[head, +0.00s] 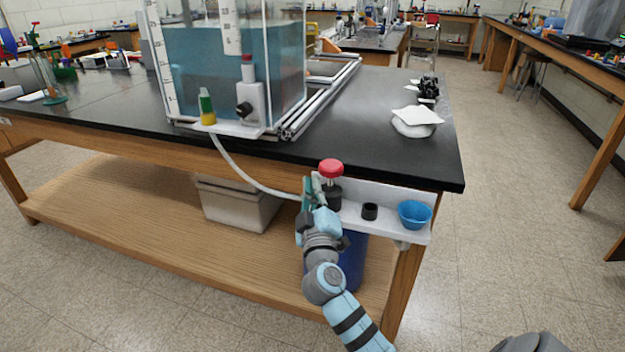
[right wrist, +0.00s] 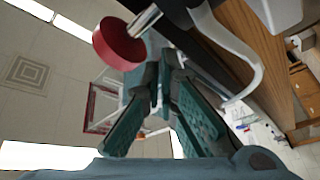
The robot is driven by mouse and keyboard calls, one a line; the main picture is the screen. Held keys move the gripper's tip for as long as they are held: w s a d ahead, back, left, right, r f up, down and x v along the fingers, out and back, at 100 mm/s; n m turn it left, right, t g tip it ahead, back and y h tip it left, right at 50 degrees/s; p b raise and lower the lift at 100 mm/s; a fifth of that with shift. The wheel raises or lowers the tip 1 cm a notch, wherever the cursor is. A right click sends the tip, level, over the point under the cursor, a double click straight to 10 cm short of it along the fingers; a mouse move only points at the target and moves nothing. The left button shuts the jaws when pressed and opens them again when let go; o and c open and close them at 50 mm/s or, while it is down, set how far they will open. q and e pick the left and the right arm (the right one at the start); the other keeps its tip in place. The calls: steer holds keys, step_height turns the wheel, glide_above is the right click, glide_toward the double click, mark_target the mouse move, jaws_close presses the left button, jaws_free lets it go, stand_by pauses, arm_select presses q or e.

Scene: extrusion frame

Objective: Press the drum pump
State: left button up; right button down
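The drum pump has a red round knob (head: 331,168) on a metal rod above a black body (head: 333,193), at the left end of a white shelf on the bench's front edge. A blue drum (head: 352,260) stands below it, partly hidden by my right arm. My right gripper (head: 309,184) is just left of the pump, lower than the knob's top. In the right wrist view the knob (right wrist: 119,44) is beyond and left of the fingertips (right wrist: 158,68), apart from them. The teal fingers converge and look shut, with nothing held. My left gripper is out of view.
A pale hose (head: 245,178) runs from the water tank (head: 200,65) to the pump. The white shelf (head: 387,221) also holds a black cup (head: 370,211) and a blue bowl (head: 414,214).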

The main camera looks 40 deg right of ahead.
steer(key=v, duration=0.5)
steer(key=shift+s+a+r, duration=0.1)
steer(key=shift+s, duration=0.05)
steer(key=shift+r, duration=0.1)
stand_by(2.8)
steer(key=d+r+m+g+y+p, duration=0.1)
steer(key=d+r+p, duration=0.2)
steer(key=r+p, duration=0.65)
steer(key=d+r+m+y+p, duration=0.15)
steer(key=r+p, duration=0.45)
steer(key=p, duration=0.6)
steer(key=f+m, duration=0.1)
steer(key=m, duration=0.1)
steer(key=d+f+m+g, duration=0.1)
steer(key=m, duration=0.1)
steer(key=f+m, duration=0.2)
steer(key=shift+d+f+g+y, duration=0.1)
steer(key=shift+d+g+y, duration=0.25)
steer(key=shift+g, duration=0.05)
